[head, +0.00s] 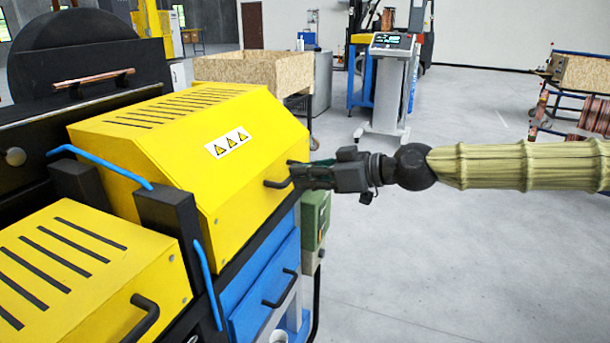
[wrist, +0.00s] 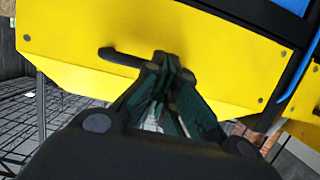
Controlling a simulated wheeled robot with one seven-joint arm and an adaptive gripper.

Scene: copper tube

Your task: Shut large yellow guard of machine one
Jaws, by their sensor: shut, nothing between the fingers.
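The large yellow guard (head: 170,130) has slots on its top and a white label with warning triangles on its sloped face. It sits down over the machine body. Its black handle (head: 278,183) is on the front face. My gripper (head: 294,174) is shut and empty, with its fingertips at the right end of this handle. In the wrist view the guard's yellow face (wrist: 200,45) fills the top, and the handle (wrist: 122,58) lies just left of my fingertips (wrist: 162,60). I cannot tell whether the fingers touch the guard or handle.
A smaller yellow guard (head: 85,265) with its own handle is at the lower left. Black posts with blue hoses (head: 168,215) stand between the guards. A blue drawer front (head: 262,290) and a green box (head: 315,220) are below. The grey floor (head: 450,250) at right is open.

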